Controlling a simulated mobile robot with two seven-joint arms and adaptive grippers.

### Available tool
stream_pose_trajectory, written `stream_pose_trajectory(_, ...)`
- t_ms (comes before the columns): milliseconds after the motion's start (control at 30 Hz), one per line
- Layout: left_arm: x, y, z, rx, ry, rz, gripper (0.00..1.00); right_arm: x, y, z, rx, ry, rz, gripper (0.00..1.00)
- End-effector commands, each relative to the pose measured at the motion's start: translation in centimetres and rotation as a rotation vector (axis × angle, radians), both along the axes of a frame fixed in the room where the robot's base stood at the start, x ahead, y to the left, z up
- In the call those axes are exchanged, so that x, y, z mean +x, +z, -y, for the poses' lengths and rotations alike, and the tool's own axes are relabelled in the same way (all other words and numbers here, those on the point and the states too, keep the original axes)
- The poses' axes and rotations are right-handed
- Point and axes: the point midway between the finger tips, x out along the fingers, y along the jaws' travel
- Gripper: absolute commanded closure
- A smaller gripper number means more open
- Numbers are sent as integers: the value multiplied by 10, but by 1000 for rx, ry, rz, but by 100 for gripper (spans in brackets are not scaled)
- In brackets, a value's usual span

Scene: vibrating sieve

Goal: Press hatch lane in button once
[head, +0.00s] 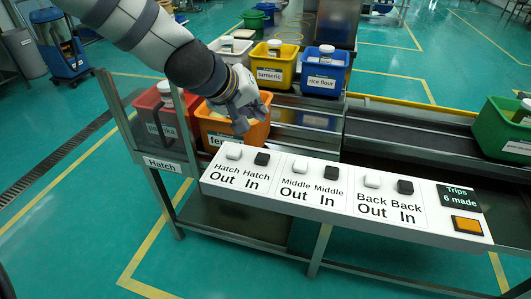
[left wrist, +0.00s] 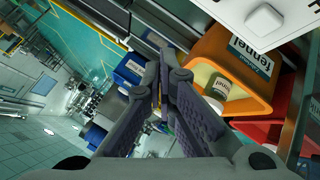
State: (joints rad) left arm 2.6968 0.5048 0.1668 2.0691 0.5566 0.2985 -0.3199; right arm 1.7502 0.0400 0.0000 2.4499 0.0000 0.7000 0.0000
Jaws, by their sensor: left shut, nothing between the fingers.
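The hatch lane In button (head: 262,159) is a black square button on the sloped white panel (head: 338,229), above the words "Hatch In". The white Hatch Out button (head: 234,152) is just left of it. My left gripper (head: 242,122) is shut and empty, above and behind these two buttons, apart from the panel, in front of the orange fennel bin (head: 222,128). In the left wrist view the closed fingers (left wrist: 163,62) point past the fennel bin (left wrist: 232,70), and a white button (left wrist: 265,19) shows at the top right. My right gripper is not in view.
Middle buttons (head: 316,170) and Back buttons (head: 388,183) continue along the panel, then an orange square button (head: 467,225). Behind stand a red bin (head: 150,118), a yellow turmeric bin (head: 270,70) and a blue rice flour bin (head: 323,75). A green bin (head: 497,130) stands at right.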

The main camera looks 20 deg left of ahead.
Motion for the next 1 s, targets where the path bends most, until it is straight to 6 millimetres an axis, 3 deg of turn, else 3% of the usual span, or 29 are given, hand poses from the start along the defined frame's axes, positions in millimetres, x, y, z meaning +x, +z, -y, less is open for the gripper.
stream_pose_trajectory(267,0,-6,0,-1,-1,-3,100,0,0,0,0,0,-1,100)
stream_pose_trajectory(467,-1,-33,0,-3,1,-5,100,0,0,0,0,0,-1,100)
stream_pose_trajectory(700,-1,-76,0,-1,1,-16,100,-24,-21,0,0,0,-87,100)
stream_pose_trajectory(1000,0,-90,0,1,-1,-4,100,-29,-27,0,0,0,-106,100)
